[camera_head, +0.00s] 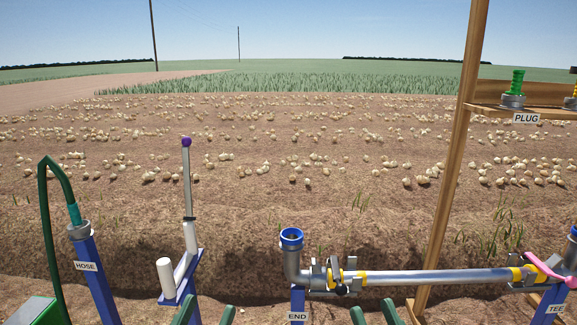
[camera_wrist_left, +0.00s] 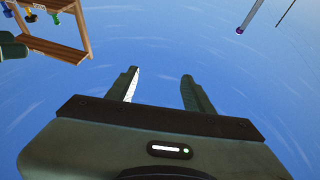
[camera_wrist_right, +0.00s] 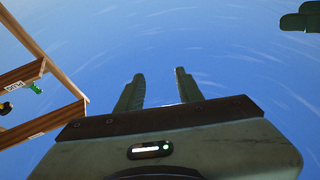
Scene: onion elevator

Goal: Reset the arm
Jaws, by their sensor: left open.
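My left gripper (camera_head: 206,313) is at the bottom edge of the head view, with only its green fingertips showing, left of the END post. In the left wrist view its two fingers (camera_wrist_left: 160,88) stand apart with only sky between them. My right gripper (camera_head: 374,313) is also at the bottom edge, right of the END post and below the grey pipe. In the right wrist view its fingers (camera_wrist_right: 158,88) are apart, with a narrower gap and nothing between them. The rest of both arms is hidden in the head view.
A hose (camera_head: 47,220) on the HOSE post (camera_head: 92,280) stands left. A purple-tipped lever (camera_head: 187,180) is beside it. A grey pipe (camera_head: 440,282) runs from the END elbow (camera_head: 292,262) to the TEE post (camera_head: 550,305). A wooden frame (camera_head: 455,150) holds a green plug (camera_head: 516,82). Onion field lies beyond.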

